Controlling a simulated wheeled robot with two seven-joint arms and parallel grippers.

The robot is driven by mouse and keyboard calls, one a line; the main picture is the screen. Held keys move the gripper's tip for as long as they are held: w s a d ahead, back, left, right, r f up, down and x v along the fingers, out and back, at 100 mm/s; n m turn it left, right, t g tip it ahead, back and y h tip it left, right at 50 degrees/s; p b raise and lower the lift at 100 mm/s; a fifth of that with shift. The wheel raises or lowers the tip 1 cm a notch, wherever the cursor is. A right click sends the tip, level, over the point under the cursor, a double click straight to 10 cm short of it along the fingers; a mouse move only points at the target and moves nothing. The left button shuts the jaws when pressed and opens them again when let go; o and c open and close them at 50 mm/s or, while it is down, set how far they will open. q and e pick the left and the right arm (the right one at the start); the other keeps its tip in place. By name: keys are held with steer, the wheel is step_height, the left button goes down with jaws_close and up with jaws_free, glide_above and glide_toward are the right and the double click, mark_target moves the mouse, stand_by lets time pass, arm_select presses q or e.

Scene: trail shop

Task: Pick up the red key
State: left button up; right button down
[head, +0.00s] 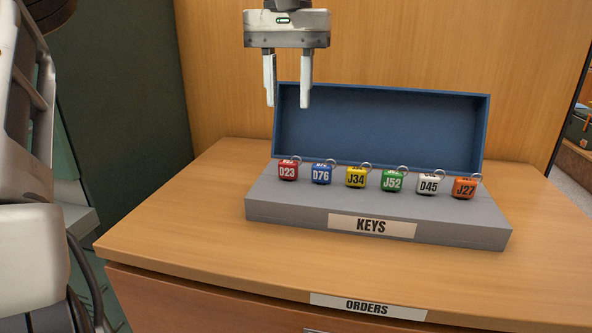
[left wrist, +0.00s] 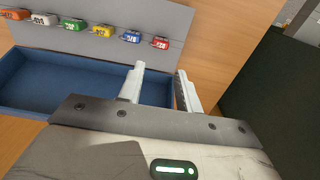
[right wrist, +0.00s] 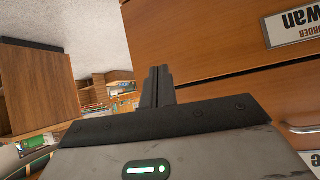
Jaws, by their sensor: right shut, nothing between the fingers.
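The red key (head: 288,171), tagged D23, sits at the left end of a row of keys on the grey key box (head: 290,214). In the left wrist view the red key (left wrist: 160,43) is at the right end of the row, beyond the fingertips. My left gripper (head: 287,105) hangs above the box's left part, higher than the red key and apart from it. Its fingers are spread with nothing between them, also in the left wrist view (left wrist: 158,72). My right gripper (right wrist: 159,70) shows in the right wrist view, shut and empty, in front of wooden drawers.
Blue, yellow (head: 356,177), green, white and orange keys stand right of the red one. The blue lid (head: 380,128) stands open behind them, before a wooden wall. The box rests on a wooden counter (head: 170,240) with free room at left.

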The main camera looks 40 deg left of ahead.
arm_select(q)
glide_above(288, 162)
steer(key=f, duration=0.6)
steer(key=shift+w+a+f, duration=0.1)
steer(key=shift+w+f, duration=0.1)
steer(key=shift+w, duration=0.1)
steer(key=shift+s+f, duration=0.15)
steer(key=shift+f, duration=1.2)
steer(key=shift+s+f, duration=0.1)
steer(key=shift+f, duration=1.2)
steer(key=c, duration=0.6)
